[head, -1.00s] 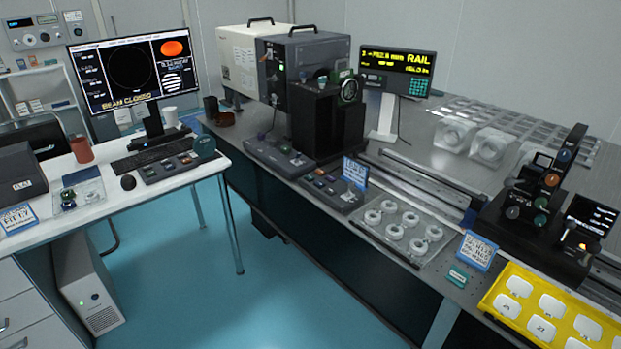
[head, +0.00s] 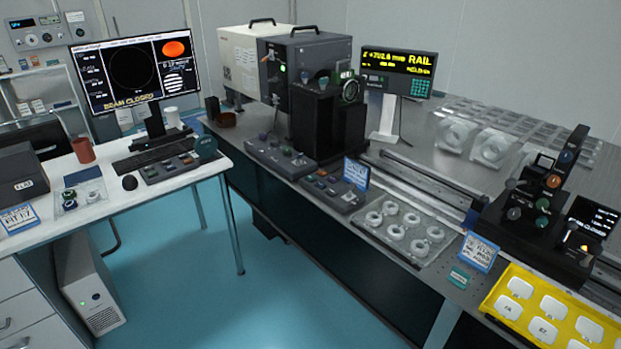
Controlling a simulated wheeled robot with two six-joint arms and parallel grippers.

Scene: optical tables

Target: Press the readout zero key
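The readout (head: 398,64) stands on a white post at the back of the optical table. Its dark screen shows yellow text with the word RAIL and a number line. A small green keypad (head: 418,88) sits at its lower right. The single keys are too small to tell apart, so I cannot pick out the zero key. Neither of my grippers shows in the head view.
The optical table (head: 470,100) carries a dark lamp housing (head: 305,70), a rail (head: 430,180), a lens tray (head: 402,228) and a yellow tray (head: 555,312). A desk (head: 105,200) with a monitor (head: 133,72) stands left. Blue floor (head: 270,290) is clear between.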

